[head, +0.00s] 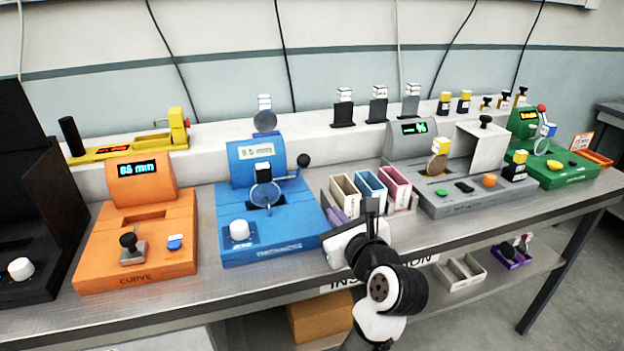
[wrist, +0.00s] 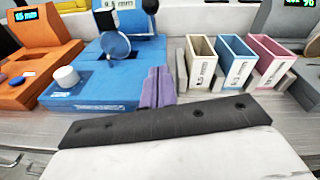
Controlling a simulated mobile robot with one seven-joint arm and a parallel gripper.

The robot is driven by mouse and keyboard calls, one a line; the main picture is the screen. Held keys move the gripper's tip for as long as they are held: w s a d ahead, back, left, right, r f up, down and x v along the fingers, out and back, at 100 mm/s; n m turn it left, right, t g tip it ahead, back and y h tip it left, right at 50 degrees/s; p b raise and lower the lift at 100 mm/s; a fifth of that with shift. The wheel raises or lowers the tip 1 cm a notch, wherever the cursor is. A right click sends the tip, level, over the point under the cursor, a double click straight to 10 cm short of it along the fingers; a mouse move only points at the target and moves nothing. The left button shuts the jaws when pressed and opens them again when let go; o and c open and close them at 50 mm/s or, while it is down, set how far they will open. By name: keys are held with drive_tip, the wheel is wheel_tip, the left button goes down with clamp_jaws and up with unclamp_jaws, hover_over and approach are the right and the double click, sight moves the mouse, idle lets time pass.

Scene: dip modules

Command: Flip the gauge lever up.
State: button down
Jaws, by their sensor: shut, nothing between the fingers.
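In the wrist view the knob (wrist: 150,6) is cut by the top edge. My gripper (head: 335,212) is shut and empty, its lilac fingers together near the gauge's front right side. In the wrist view my fingertips (wrist: 158,70) are apart from the lever, which lies farther back.
Three open bins, cream (head: 345,190), blue (head: 371,185) and pink (head: 395,187), stand just right of my fingers. An orange module (head: 140,250) is left of the gauge. A grey module (head: 470,200) and a green one (head: 567,175) are farther right.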

drive_tip(key=shift+w+a, duration=0.1)
drive_tip(key=x, duration=0.3)
drive_tip(key=p+x, duration=0.1)
drive_tip(key=x, duration=0.2)
drive_tip(key=p+x, duration=0.1)
drive_tip(key=x, duration=0.3)
drive_tip(key=shift+w+r, duration=0.15)
drive_tip(key=shift+r, duration=0.2)
drive_tip(key=shift+w+a+r+p, duration=0.1)
drive_tip(key=shift+a+r+p, duration=0.1)
drive_tip(key=shift+r+p, duration=0.3)
drive_tip(key=shift+w+a+r+p, duration=0.1)
drive_tip(key=shift+a+r+p, duration=0.1)
drive_tip(key=shift+r, duration=0.5)
drive_tip(key=shift+w+a+r, duration=0.15)
drive_tip(key=shift+r, duration=0.2)
drive_tip(key=shift+r, duration=0.1)
